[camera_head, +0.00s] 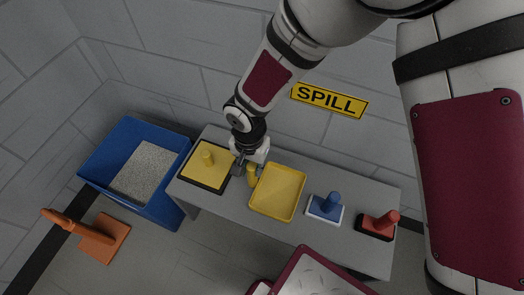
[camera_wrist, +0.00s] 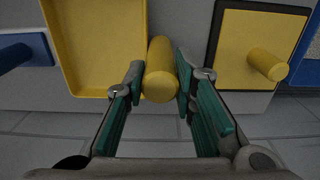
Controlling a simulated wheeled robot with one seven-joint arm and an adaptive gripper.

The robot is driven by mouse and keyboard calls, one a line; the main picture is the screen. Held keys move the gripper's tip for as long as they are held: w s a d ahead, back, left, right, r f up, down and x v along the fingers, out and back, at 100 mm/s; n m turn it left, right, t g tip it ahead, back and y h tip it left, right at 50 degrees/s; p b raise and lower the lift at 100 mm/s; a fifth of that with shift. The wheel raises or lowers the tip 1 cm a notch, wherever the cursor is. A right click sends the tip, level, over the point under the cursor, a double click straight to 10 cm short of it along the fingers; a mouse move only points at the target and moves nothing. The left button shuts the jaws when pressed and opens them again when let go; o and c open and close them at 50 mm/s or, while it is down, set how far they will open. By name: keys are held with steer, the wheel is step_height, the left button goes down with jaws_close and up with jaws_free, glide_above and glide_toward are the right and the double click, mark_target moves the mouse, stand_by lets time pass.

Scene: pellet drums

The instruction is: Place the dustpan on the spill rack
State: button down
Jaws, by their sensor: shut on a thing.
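The yellow dustpan (camera_head: 278,193) is a shallow square tray with a thick round handle. It lies level at the middle of the grey spill rack (camera_head: 228,205), under the yellow SPILL sign (camera_head: 329,100); I cannot tell for sure whether it touches the top. My gripper (camera_head: 243,168) is at its left side, shut on the handle. In the wrist view, the dustpan tray (camera_wrist: 100,50) is at upper left, and my gripper's fingers (camera_wrist: 160,90) stand on both sides of the handle. Part of the handle is hidden by my gripper in the head view.
A yellow block with a knob on a dark base (camera_head: 205,166) stands close left of my gripper. A blue-handled tool (camera_head: 325,208) and a red-handled tool (camera_head: 377,225) stand right of the dustpan. A blue bin (camera_head: 135,170) and an orange tool (camera_head: 100,240) are on the floor at left.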

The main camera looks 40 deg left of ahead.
steer(key=shift+w+f, duration=0.1)
steer(key=shift+w, duration=0.4)
steer(key=shift+f+b, duration=0.85)
steer(key=shift+f, duration=1)
steer(key=c, duration=1.3)
jaws_free()
steer(key=shift+r, duration=0.1)
step_height(320, 180, up, 12)
steer(key=p, duration=0.4)
steer(key=shift+f, duration=0.2)
steer(key=shift+r, duration=0.3)
